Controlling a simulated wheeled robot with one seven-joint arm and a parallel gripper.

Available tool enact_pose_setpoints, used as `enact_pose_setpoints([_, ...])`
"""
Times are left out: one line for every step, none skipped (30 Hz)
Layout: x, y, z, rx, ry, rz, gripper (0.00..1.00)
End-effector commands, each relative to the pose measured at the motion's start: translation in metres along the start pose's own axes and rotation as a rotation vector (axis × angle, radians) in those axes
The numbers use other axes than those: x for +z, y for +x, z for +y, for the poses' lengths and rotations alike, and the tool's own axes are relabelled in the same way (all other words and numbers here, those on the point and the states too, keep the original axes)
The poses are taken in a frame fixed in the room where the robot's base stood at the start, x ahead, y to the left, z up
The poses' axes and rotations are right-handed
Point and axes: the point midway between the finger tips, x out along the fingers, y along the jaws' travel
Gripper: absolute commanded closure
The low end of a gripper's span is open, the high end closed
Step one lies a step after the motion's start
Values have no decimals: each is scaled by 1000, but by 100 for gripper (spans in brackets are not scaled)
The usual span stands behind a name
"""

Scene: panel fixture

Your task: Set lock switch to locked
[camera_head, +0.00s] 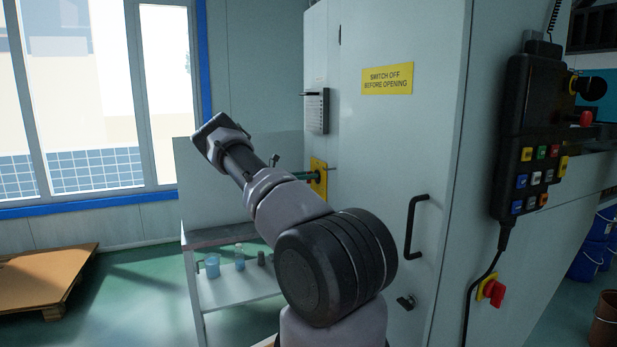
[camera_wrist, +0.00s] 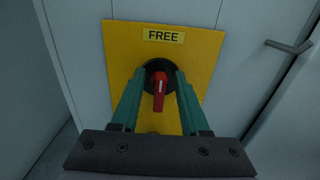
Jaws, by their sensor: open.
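The lock switch is a red handle (camera_wrist: 159,92) on a round black base, mounted on a yellow plate (camera_wrist: 205,45) in the wrist view. The handle points down, with a slight lean. A label reading FREE (camera_wrist: 163,35) sits above it. My gripper (camera_wrist: 160,80) is open, with its green fingers on the left and right of the handle. I cannot tell whether they touch it. In the head view the yellow plate (camera_head: 319,170) shows edge-on past my arm, with my gripper (camera_head: 308,176) up against it. The switch handle itself is hidden there.
A grey door lever (camera_wrist: 290,46) stands right of the plate. The cabinet has a black handle (camera_head: 412,226) and another red rotary switch (camera_head: 494,291). A button pendant (camera_head: 533,150) hangs at right. A low shelf (camera_head: 232,291) with jars stands behind my arm.

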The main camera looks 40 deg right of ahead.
Motion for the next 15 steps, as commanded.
enact_pose_setpoints([0, 0, 0, 0, 0, 0, 55])
enact_pose_setpoints([0, 0, 0, 0, 0, 0, 55])
enact_pose_setpoints([0, 0, 0, 0, 0, 0, 59])
enact_pose_setpoints([0, 0, 0, 0, 0, 0, 70])
enact_pose_setpoints([0, 0, 0, 0, 0, 0, 82])
enact_pose_setpoints([0, 0, 0, 0, 0, 0, 97])
enact_pose_setpoints([0, 0, 0, 0, 0, 0, 100])
enact_pose_setpoints([0, 0, 0, 0, 0, 0, 100])
enact_pose_setpoints([0, 0, 0, 0, 0, 0, 100])
enact_pose_setpoints([0, 0, 0, 0, 0, 0, 100])
enact_pose_setpoints([0, 0, 0, 0, 0, 0, 100])
enact_pose_setpoints([0, 0, 0, 0, 1, 0, 100])
enact_pose_setpoints([0, 0, 0, 0, 2, 0, 100])
enact_pose_setpoints([0, 0, 0, 0, 5, 0, 100])
enact_pose_setpoints([0, 0, 0, 0, 9, 0, 100])
